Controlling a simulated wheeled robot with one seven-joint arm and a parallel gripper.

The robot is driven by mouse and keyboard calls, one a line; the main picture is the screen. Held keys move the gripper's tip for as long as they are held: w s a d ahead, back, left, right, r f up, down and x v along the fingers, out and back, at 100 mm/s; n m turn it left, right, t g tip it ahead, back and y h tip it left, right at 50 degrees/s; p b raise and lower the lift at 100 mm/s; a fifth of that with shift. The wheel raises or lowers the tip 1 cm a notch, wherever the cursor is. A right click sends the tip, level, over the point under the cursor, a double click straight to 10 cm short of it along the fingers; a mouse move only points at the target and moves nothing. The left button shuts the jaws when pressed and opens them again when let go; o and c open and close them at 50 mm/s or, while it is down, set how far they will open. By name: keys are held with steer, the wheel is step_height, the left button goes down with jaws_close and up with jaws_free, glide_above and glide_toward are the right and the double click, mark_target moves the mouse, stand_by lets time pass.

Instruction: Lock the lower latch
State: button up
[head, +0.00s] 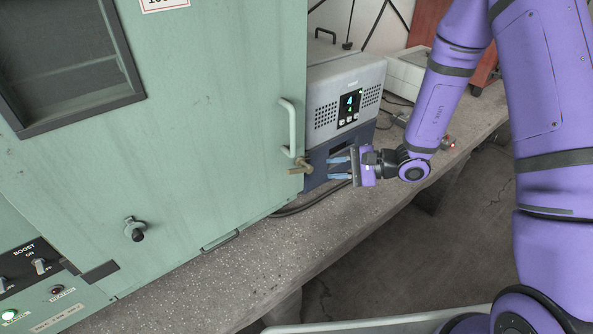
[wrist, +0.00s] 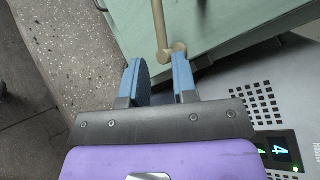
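The brass latch (head: 302,167) sits at the right edge of the green cabinet door (head: 215,110), just below the door's pale vertical handle (head: 288,128). In the wrist view the latch (wrist: 163,38) shows as a thin bar with a short cross stub at its end. My gripper (head: 328,169) is just right of the latch, pointing left toward it. In the wrist view its two blue fingers (wrist: 158,62) are apart with nothing between them. The latch stub lies just beyond the fingertips, nearer the right finger; I cannot tell whether they touch.
A grey instrument (head: 345,95) with a lit display stands close behind my gripper. A dark knob (head: 135,231) sticks out low on the cabinet. The speckled concrete bench (head: 225,280) has bare room in front; cables lie beneath my gripper.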

mark_target(300, 170)
steer(key=x, duration=1)
steer(key=shift+a, duration=0.1)
jaws_close()
